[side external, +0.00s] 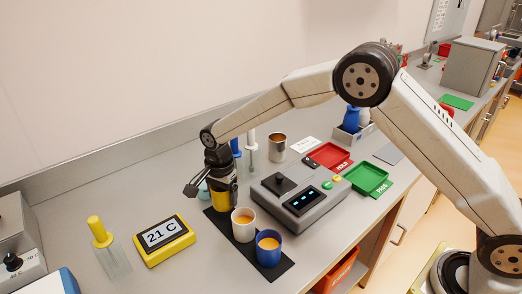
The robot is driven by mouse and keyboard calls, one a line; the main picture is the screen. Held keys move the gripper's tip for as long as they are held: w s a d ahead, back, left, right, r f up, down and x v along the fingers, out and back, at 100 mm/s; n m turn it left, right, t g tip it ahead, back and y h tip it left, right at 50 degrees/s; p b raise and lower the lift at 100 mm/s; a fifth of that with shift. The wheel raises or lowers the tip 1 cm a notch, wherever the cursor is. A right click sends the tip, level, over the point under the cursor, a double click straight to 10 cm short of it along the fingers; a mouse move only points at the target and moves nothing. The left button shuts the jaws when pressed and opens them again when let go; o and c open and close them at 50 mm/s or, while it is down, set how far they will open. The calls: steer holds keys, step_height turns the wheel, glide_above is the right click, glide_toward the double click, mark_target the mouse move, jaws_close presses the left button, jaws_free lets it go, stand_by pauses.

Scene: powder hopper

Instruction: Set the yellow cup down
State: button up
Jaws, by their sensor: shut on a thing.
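The yellow cup (221,201) is at the back end of the black mat (276,274), in line with a white cup and a blue cup. My gripper (220,185) points down over the yellow cup and is shut on it. The fingers and wrist hide the cup's upper part and its opening. I cannot tell whether its base touches the mat or hangs just above it. The white cup (243,226) and the blue cup (268,250) stand upright on the mat and hold an orange content.
A grey device (300,196) stands right of the cups. Blue-topped items stand behind my gripper.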

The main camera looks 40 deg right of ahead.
mark_target(223, 203)
steer(key=shift+w+f, duration=0.15)
steer(key=shift+f, duration=1.55)
steer(key=shift+f, duration=0.1)
steer(key=o, duration=1.1)
step_height(223, 203, up, 12)
steer(key=shift+r, duration=0.15)
